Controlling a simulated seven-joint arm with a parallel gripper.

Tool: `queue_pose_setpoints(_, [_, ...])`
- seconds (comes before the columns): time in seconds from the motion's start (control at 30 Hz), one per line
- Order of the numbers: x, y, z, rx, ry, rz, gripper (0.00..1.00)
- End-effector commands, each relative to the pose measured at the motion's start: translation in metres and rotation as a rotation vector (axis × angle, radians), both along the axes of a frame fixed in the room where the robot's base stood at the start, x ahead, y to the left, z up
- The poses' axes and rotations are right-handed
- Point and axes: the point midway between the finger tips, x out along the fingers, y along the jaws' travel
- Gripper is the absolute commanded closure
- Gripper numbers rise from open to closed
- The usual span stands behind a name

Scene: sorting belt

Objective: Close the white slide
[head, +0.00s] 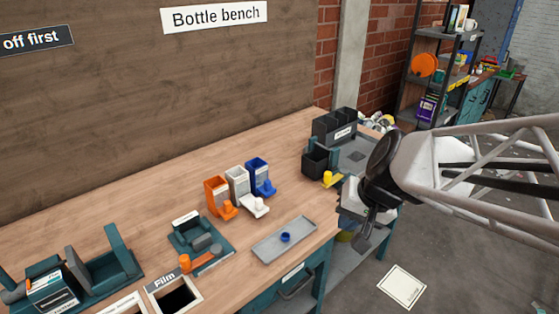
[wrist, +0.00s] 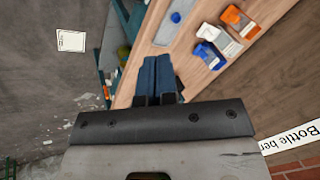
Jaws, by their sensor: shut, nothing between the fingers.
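Three small dispensers stand side by side on the wooden bench: orange (head: 214,190), white (head: 237,180) and blue (head: 259,172). The white slide (head: 256,207) sticks out from the foot of the white dispenser towards the bench's front edge, further than the orange and blue ones. The white dispenser also shows in the wrist view (wrist: 224,42), with its slide (wrist: 208,31) on the left side. My gripper (head: 362,242) is off the bench's right end, well apart from the dispensers. Its fingers (wrist: 157,68) are together and empty in the wrist view.
A grey tray (head: 284,240) with a blue piece lies in front of the dispensers. A black bin and a yellow piece (head: 332,179) stand to their right. A teal fixture (head: 200,240) is at the front left. The bench between dispensers and tray is clear.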

Motion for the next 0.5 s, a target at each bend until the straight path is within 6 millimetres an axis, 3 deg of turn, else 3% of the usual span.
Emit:
queue_pose_setpoints(0.27, [0.077,0.047,-0.038,0.217,0.004,-0.109,1.00])
queue_pose_setpoints(0.5, [0.138,0.079,-0.085,0.366,0.009,-0.246,1.00])
